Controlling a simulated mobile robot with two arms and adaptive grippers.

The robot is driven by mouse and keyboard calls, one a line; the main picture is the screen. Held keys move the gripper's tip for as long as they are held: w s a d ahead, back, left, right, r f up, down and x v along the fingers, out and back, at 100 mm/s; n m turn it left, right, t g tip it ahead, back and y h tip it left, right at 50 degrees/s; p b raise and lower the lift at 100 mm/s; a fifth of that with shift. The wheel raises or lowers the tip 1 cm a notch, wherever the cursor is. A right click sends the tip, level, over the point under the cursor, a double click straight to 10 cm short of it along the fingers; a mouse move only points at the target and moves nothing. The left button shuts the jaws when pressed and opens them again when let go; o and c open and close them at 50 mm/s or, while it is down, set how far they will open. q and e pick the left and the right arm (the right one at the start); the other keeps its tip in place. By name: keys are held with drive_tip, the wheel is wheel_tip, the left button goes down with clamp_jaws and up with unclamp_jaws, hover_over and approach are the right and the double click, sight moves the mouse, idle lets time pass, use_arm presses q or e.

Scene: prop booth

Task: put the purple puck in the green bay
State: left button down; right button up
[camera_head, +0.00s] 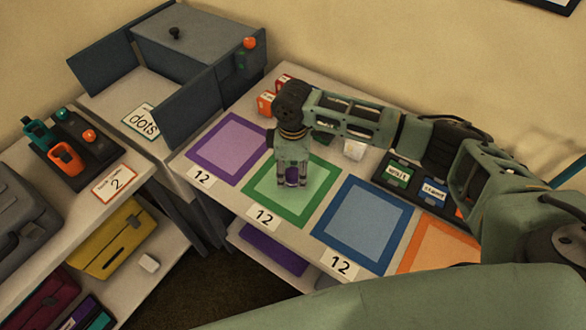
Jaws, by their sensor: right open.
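The green bay (262,206) is a green-framed square on the table, between the purple and blue squares, with a card marked 12 at its front edge. The purple puck (292,175) shows as a small dark purple shape within the green square, between the fingers of my right gripper (293,181). My right gripper points down over the green bay and is open. The fingers partly cover the puck, and I cannot tell whether they touch it. My left gripper is not in view.
A purple-framed square (203,142), a blue-framed square (391,219) and an orange-framed square (419,231) lie beside the green one. Orange boxes (265,103) and a white block (354,150) stand behind. A grey open-sided box (190,40) is at the back left.

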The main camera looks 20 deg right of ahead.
sight(293, 172)
wheel_tip(293, 172, up, 12)
drive_tip(key=b, duration=0.1)
drive_tip(key=shift+b, duration=0.35)
